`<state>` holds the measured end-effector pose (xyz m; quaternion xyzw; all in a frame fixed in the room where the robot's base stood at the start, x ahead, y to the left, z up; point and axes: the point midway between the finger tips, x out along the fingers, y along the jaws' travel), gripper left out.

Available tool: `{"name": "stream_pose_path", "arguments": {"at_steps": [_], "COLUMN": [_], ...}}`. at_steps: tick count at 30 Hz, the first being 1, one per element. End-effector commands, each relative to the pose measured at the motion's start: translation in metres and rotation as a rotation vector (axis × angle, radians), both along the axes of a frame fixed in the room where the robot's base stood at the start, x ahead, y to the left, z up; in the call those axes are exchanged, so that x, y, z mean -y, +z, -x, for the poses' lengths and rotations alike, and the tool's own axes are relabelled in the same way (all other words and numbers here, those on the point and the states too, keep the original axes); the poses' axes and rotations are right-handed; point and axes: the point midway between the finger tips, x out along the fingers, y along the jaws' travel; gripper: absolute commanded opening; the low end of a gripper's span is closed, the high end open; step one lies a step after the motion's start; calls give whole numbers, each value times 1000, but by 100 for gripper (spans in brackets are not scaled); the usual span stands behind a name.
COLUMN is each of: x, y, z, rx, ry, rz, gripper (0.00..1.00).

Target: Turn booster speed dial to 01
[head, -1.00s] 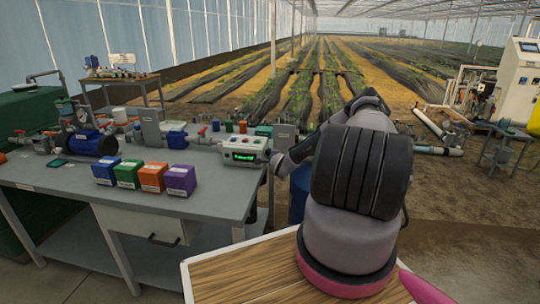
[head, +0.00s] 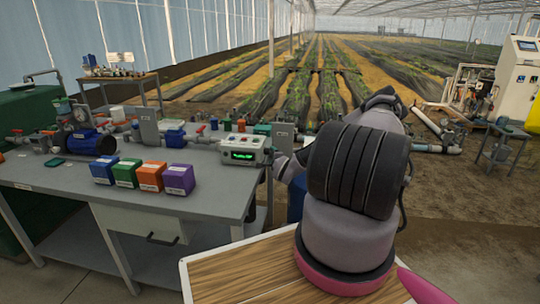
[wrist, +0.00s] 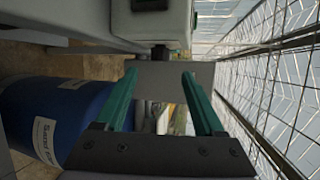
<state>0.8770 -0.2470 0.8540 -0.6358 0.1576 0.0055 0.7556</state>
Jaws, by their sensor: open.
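The white control box (head: 243,148) with a lit green display (head: 242,155) stands at the right end of the grey bench; the display text is too small to read. Its pale housing (wrist: 150,25) fills the top middle of the wrist view. A small dark knob (wrist: 160,52) sticks out of its side toward my gripper; I cannot read any marking on it. My gripper (wrist: 160,77) is open, its two green fingers apart and nothing held between them. The knob lies just beyond the fingertips, roughly centred on the gap. In the head view the gripper is beside the box's right side, partly hidden.
A blue barrel (wrist: 62,120) stands below, beside the bench. On the bench (head: 60,178) are blue, green, orange (head: 150,175) and purple boxes, a blue pump (head: 92,143) and pipework with red-handled valves. A grey upright panel (head: 283,136) stands behind the control box.

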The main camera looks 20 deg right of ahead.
Motion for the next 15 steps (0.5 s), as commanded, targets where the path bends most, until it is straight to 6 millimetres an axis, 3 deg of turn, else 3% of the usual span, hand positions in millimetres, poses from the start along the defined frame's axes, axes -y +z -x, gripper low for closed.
{"name": "stream_pose_path", "arguments": {"at_steps": [6,15], "x": [-4,-5], "y": [6,7], "z": [24,27], "rx": [0,0], "ry": [-1,-1], "rz": [0,0], "gripper": [71,71]}}
